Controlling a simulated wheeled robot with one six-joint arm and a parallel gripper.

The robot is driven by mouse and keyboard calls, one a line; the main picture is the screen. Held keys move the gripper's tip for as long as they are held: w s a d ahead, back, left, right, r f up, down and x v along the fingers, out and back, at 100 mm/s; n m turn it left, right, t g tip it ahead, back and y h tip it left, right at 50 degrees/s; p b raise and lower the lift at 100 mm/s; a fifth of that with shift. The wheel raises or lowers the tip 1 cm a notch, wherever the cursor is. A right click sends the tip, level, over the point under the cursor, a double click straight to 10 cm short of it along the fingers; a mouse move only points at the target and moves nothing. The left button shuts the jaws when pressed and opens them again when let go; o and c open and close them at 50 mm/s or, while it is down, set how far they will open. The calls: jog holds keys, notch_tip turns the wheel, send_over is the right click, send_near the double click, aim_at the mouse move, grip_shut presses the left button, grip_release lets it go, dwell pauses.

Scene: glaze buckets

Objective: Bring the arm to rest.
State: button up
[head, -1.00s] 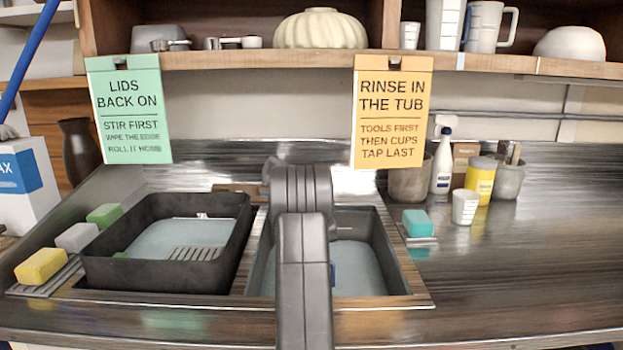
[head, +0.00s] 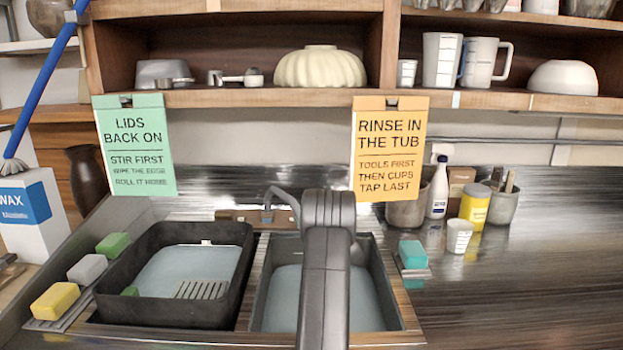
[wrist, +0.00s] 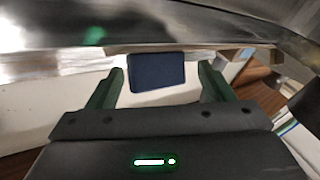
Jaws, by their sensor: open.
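My arm (head: 325,255) rises in front of the sink in the head view, and its links cover part of the right basin. My gripper is not visible in the head view. In the wrist view my gripper (wrist: 160,92) is open, its two green fingers wide apart. A dark blue block-like thing (wrist: 157,72) shows between and beyond the fingers; I cannot tell what it is or how far off it is. No finger visibly touches it.
The right basin (head: 259,312) holds bluish water, and a black tub (head: 110,300) stands at left. Sponges, a spray bottle (head: 437,190) and a white cup (head: 459,237) stand around the sink. A shelf (head: 300,97) with two hanging signs runs above.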

jog(key=shift+r+n+g+y+p, duration=0.2)
jog(key=shift+n+g+y+p, duration=1.65)
jog(key=shift+p, duration=1.8)
jog(key=shift+s+d+f+n+h+b, duration=0.25)
jog(key=shift+s+d+n+h+b, duration=0.15)
jog(key=shift+s+d+b, duration=0.35)
jog(key=shift+s+d, duration=0.35)
jog(key=shift+d, duration=0.05)
